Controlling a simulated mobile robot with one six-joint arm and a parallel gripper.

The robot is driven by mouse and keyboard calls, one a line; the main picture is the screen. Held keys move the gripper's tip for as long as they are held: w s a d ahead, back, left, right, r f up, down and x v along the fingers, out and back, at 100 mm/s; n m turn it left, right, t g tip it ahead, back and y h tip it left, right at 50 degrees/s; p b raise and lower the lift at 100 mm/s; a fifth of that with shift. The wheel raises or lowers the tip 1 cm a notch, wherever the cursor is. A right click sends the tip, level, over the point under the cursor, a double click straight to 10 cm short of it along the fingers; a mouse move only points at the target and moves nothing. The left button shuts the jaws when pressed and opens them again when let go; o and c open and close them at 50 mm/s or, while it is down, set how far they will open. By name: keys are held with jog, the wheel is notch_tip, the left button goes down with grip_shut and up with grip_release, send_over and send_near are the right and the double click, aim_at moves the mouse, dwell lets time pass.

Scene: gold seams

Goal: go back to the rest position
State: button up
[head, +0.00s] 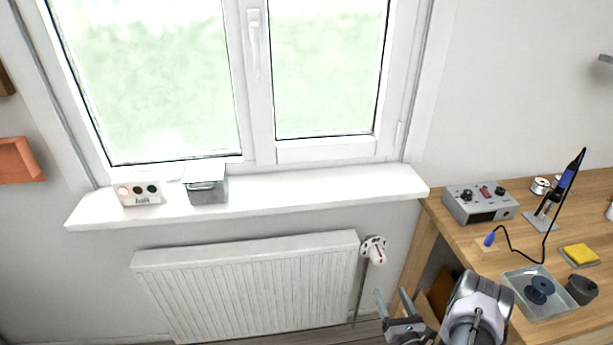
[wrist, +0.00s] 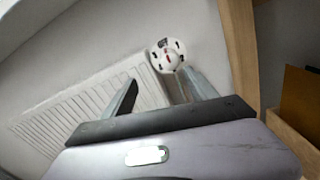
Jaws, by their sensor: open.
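My gripper (head: 393,304) is at the lower right of centre in the head view, in front of the radiator's right end and left of the workbench. Its two fingers are apart with nothing between them. In the wrist view my gripper (wrist: 160,95) is also open and empty. Beyond its fingertips is a white round radiator valve knob (wrist: 167,56) with dark and red marks. The same knob (head: 374,249) shows in the head view on a pipe at the radiator's right end. I cannot tell the exact gap between knob and fingers.
The white radiator (head: 250,285) hangs below the windowsill (head: 290,190), which bears a small box with round marks (head: 139,192) and a grey container (head: 206,187). The wooden workbench (head: 430,212) at right bears a soldering station (head: 479,204), an iron in its stand (head: 563,190) and a tray (head: 519,287).

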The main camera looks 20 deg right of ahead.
jog(key=w+a+r+n+y, duration=0.3)
jog(key=w+a+r+y, duration=0.1)
jog(key=r, duration=0.2)
jog(key=w+a+r+n+y, duration=0.3)
jog(key=r+n+y, duration=0.1)
jog(key=r, duration=0.2)
jog(key=a+r+n+g+y, duration=0.65)
jog(key=a+r+n, duration=0.25)
jog(key=a+r, duration=0.45)
jog(key=s+a+r+n+g+h, duration=0.1)
jog(key=s+a+r+n+g, duration=0.95)
jog(key=s+a, duration=0.35)
jog(key=s+d+r+n+t+h, duration=0.2)
jog(key=s+r+n+t+h, duration=0.2)
jog(key=s+n+h, duration=0.4)
jog(key=s+r+n, duration=0.1)
jog(key=s, duration=0.2)
jog(key=shift+s+t+h, duration=0.3)
jog(key=shift+t+h, duration=0.05)
jog(key=shift+t, duration=0.05)
